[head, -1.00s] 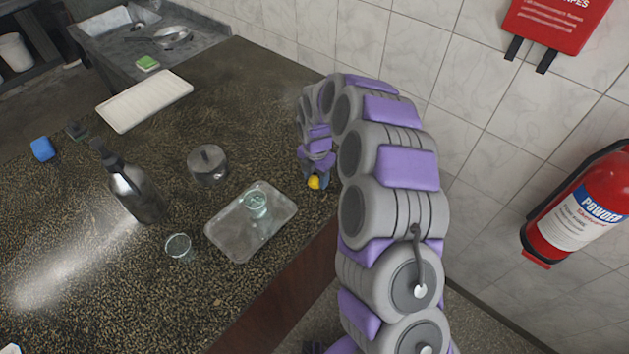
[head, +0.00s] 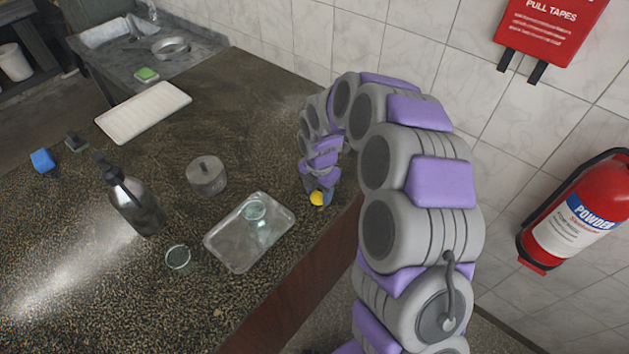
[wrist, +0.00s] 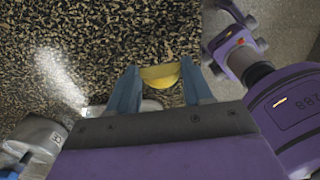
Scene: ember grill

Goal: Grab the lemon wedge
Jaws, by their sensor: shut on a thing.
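The yellow lemon wedge (head: 317,198) shows at the tip of my gripper (head: 318,192), to the right of the metal tray, near the counter's right edge. In the wrist view the lemon wedge (wrist: 161,75) lies between the two blue fingers of my gripper (wrist: 160,84), its curved side toward the palm. My gripper is shut on the wedge. Whether the wedge touches the counter is hard to tell.
A metal tray (head: 226,247) holding a glass (head: 254,209) lies left of my gripper. Another glass (head: 178,258), a lidded metal pot (head: 206,176), a dark bottle (head: 135,200) and a white tray (head: 143,112) stand on the counter (head: 90,270). A tiled wall (head: 340,40) rises behind.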

